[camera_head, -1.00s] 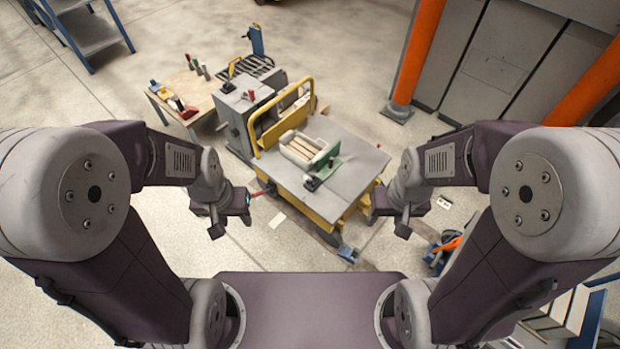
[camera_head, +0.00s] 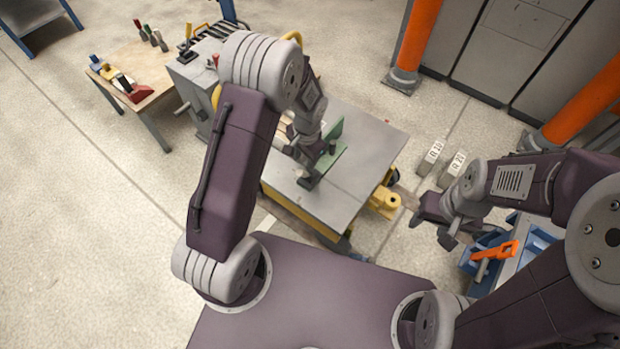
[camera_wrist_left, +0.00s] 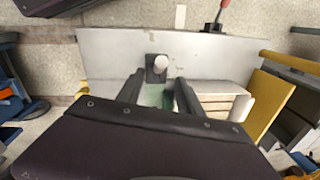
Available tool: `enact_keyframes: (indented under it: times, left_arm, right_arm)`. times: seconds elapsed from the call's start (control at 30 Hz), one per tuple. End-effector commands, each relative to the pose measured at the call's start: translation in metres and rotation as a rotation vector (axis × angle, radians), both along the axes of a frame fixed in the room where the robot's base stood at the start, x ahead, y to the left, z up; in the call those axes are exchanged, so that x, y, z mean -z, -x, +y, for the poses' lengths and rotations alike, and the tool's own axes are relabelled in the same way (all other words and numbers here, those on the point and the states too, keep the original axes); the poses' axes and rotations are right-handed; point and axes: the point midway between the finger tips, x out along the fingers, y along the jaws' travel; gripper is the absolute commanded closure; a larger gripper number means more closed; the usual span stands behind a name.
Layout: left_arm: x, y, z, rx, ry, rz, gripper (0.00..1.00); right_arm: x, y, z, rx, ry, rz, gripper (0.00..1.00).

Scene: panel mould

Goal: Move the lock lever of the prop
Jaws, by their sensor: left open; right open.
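A grey-topped table (camera_head: 365,145) carries a green upright piece (camera_head: 330,150), a slatted mould part (camera_wrist_left: 212,102) and a dark block with a pale round knob (camera_wrist_left: 159,64). A lever with a red handle (camera_wrist_left: 222,16) shows at the table's edge in the left wrist view; my left arm covers that area in the head view. I cannot tell for sure which part is the prop's lock lever. My left gripper (camera_wrist_left: 158,95) is open above the table, its fingers either side of the green piece's area, beside the knob. My right gripper (camera_head: 448,232) is open and empty, off the table's right side.
A grey machine stands at the back left, beside a wooden table (camera_head: 150,92) with tools. Floor at left is clear.

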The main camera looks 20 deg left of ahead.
Motion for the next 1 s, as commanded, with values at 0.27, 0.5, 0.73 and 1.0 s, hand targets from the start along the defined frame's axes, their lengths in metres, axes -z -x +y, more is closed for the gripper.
enact_keyframes:
  times: [0.27, 0.5, 0.73, 1.0]
  left_arm:
    - [0.017, 0.0, 0.001, 0.0, 0.001, 0.0, 0.57]
    - [0.069, -0.002, 0.005, 0.0, 0.001, 0.0, 0.57]
    - [0.09, -0.004, 0.007, -0.001, 0.002, -0.001, 0.57]
    - [0.09, -0.004, 0.007, -0.001, 0.001, -0.002, 0.59]
  right_arm:
    - [0.01, 0.0, 0.0, 0.0, 0.0, -0.001, 0.49]
    - [0.038, 0.0, 0.0, 0.0, 0.0, -0.001, 0.49]
    - [0.048, 0.0, 0.0, 0.0, 0.0, -0.001, 0.49]
    - [0.047, 0.0, 0.0, 0.0, 0.0, -0.001, 0.49]
